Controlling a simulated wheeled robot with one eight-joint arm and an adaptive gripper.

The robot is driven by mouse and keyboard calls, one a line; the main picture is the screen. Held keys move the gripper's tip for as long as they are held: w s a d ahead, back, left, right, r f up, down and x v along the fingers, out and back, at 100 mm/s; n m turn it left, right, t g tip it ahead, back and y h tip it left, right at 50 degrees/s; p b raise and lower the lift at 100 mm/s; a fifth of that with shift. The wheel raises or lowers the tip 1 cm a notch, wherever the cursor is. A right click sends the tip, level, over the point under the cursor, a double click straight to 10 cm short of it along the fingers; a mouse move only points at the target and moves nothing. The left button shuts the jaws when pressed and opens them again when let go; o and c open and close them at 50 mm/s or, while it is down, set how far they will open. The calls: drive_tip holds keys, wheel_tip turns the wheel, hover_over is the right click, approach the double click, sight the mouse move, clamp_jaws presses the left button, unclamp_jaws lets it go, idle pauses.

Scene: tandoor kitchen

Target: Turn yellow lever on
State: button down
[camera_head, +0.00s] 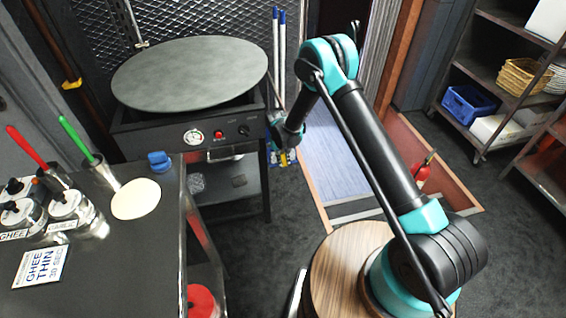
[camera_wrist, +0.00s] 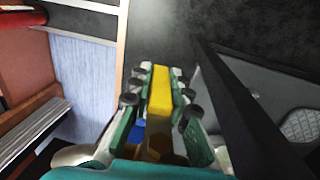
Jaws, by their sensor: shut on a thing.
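A yellow lever (camera_head: 71,84) sits on a dark upright pipe at the far left, beside the griddle. It is level or slightly tilted, and I cannot tell its exact setting. My gripper (camera_head: 286,158) is well to its right, in front of the griddle's right leg and above the floor. In the wrist view my gripper (camera_wrist: 158,92) is shut on a long yellow bar-shaped thing (camera_wrist: 160,90), with a bit of blue near its base. This held thing is apart from the lever on the pipe.
The round griddle (camera_head: 190,72) on its black stand lies between my gripper and the pipe. A dark counter (camera_head: 100,270) with ghee pots and a flatbread is at front left. Open floor (camera_head: 240,260) lies between the counter and a wooden round top (camera_head: 335,265).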

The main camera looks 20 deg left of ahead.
drive_tip(key=c, duration=1.4)
unclamp_jaws()
wheel_tip(320, 180, up, 10)
wheel_tip(320, 180, up, 20)
drive_tip(key=s+a, duration=0.1)
drive_tip(key=a, duration=0.1)
drive_tip(key=shift+s, duration=0.2)
idle(1.5)
idle(0.3)
